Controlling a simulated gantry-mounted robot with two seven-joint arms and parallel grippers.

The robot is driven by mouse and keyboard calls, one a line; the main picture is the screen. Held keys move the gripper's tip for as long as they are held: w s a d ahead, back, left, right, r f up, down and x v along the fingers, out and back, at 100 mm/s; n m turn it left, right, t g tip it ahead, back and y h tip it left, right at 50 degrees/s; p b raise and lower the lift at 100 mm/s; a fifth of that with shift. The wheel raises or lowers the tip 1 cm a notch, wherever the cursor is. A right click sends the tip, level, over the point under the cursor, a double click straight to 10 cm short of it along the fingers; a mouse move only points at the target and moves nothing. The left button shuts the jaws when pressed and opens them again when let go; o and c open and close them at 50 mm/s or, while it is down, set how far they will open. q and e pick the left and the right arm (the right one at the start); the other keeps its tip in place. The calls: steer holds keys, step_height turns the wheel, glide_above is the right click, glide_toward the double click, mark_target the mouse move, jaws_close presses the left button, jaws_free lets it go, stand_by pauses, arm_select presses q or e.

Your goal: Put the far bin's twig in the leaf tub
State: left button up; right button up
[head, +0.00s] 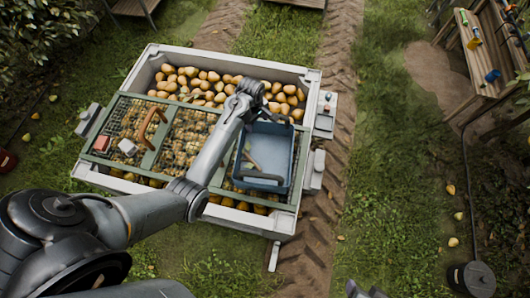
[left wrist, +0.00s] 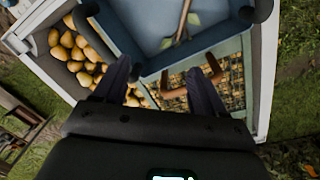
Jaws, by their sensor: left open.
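A large pale bin (head: 140,72) full of pears (head: 205,85) stands in the middle of the head view. A blue tub (head: 262,183) sits on its right side. A twig with green leaves (left wrist: 181,22) lies inside the blue tub; in the head view it shows small (head: 252,160). My left arm reaches over the bin. A dark grey part at the bottom edge, perhaps my right gripper (head: 367,290), is mostly cut off.
A green frame with mesh panels (head: 113,112) lies across the bin. A brown handle (head: 152,125) and small red and white blocks (head: 127,147) are on it. A wooden bench (head: 490,60) stands at the right.

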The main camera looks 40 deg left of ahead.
arm_select(q)
steer(key=shift+r, duration=1.3)
steer(key=shift+s, duration=0.1)
